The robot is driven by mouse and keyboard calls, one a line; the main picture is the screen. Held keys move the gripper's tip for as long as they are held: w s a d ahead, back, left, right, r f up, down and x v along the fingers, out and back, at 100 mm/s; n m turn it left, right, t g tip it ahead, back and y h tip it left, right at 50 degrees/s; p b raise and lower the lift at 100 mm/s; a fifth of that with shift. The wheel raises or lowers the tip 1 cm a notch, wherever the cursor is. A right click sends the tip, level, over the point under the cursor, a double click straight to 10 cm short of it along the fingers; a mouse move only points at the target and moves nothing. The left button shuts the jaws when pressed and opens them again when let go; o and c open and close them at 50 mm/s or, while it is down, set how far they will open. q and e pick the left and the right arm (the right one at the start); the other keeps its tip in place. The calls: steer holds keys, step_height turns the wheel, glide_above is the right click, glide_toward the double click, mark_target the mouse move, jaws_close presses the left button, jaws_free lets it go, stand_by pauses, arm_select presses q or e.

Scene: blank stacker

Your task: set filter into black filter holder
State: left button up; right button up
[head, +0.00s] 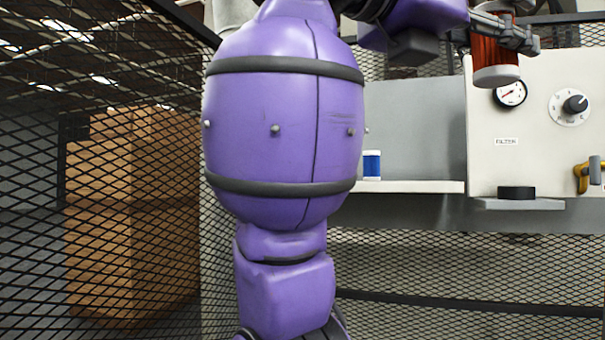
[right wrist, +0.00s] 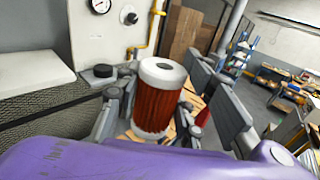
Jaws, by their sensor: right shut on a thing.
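The filter (head: 494,52) has a ribbed orange-red body and white end caps. My right gripper (head: 505,38) is shut on it at the upper right of the head view, above the ledge. In the right wrist view the filter (right wrist: 157,97) stands roughly upright between the fingers, its top cap with a dark centre hole. The black filter holder (head: 516,193) is a short black disc on a small ledge below the "FILTER" label. It also shows in the right wrist view (right wrist: 103,71), left of and apart from the filter. My left gripper is not in view.
A white panel (head: 540,130) with a gauge (head: 510,93), a dial (head: 570,104) and a yellow valve (head: 583,178) stands behind the ledge. A blue-and-white can (head: 372,165) sits on the shelf to its left. Mesh fencing (head: 420,260) runs below. My purple arm blocks the middle.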

steer(key=w+d+f+n+t+y, duration=0.1)
steer(key=w+d+f+n+t, duration=0.1)
steer(key=w+f, duration=0.85)
steer(key=w+d+f+n+t+y, duration=0.1)
steer(key=w+d+f+t, duration=0.1)
steer(key=w+f, duration=0.85)
step_height(320, 180, down, 20)
steer(key=a+n+t+y, duration=0.2)
steer(key=n+t+y, duration=0.2)
steer(key=y, duration=0.1)
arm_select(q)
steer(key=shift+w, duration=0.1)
arm_select(e)
steer(key=s+a+f+n+t+y, duration=0.1)
steer(key=s+a+f+n+y, duration=0.1)
steer(key=s+f, duration=0.3)
steer(key=s+a+f+n+t+y, duration=0.1)
steer(key=s+f+y, duration=0.3)
steer(key=f, duration=0.8)
steer(key=s+a+f+n+t+y, duration=0.1)
steer(key=s+a+f+n+y, duration=0.2)
steer(key=s+f, duration=0.5)
steer(key=shift+s+a+f+n+y, duration=0.15)
steer(key=shift+f+n+y, duration=0.15)
steer(key=shift+n, duration=0.1)
